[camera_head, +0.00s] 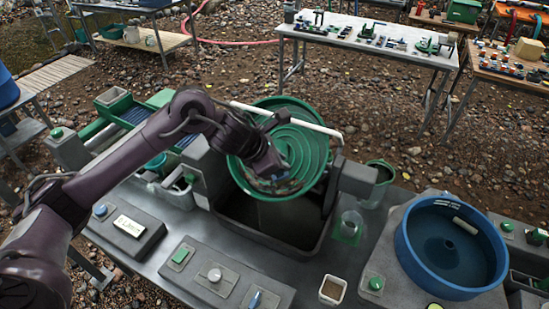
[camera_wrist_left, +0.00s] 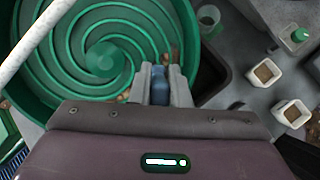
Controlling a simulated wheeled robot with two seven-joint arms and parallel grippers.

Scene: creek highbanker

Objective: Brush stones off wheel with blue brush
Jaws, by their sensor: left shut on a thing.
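The green spiral wheel (camera_head: 302,146) stands tilted over a dark grey tub (camera_head: 262,236) in the head view. It fills the upper left of the left wrist view (camera_wrist_left: 90,50). Small brown stones (camera_head: 270,185) lie along its lower rim; a few also show beside the fingers in the wrist view (camera_wrist_left: 172,57). My left gripper (camera_head: 280,172) is at the lower part of the wheel, shut on the blue brush (camera_wrist_left: 159,88). The brush's bristle end is hidden, so I cannot tell whether it touches the wheel. My right gripper is not in view.
A white bar (camera_head: 287,118) crosses in front of the wheel's upper part. A blue round basin (camera_head: 450,245) stands at the right. A white cup (camera_head: 332,289), a clear beaker (camera_head: 349,226) and button panels (camera_head: 215,277) are on the bench near the tub.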

